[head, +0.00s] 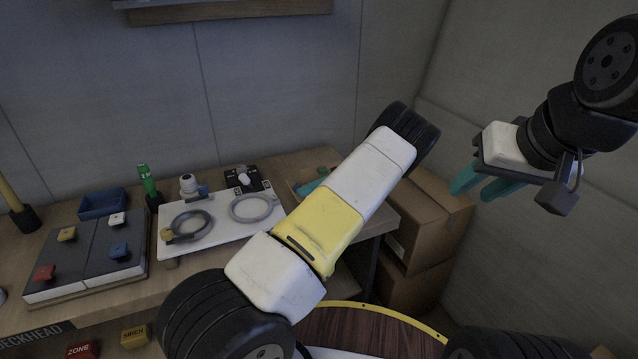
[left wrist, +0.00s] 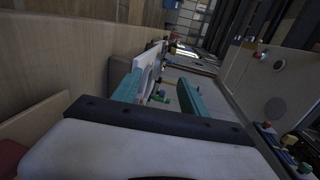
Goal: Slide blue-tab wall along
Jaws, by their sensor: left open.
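The blue tab (head: 118,250) sits on a dark grey slab (head: 98,262) on the desk at the left in the head view. A white tab (head: 116,219) is behind it on the same slab. An adjoining dark slab to the left carries a yellow tab (head: 66,234) and a red tab (head: 44,273). My left gripper (head: 313,186) is over the desk's right end, mostly hidden behind my own arm, well right of the slabs. In the left wrist view its teal fingers (left wrist: 160,88) are apart with nothing held. My right gripper (head: 473,192) hangs open and empty at the right.
A white board (head: 213,245) with two grey rings stands between the slabs and my arm. A blue tray (head: 102,203), a green marker (head: 147,180) and a black switch block (head: 247,180) are behind. Cardboard boxes (head: 428,220) are stacked right of the desk.

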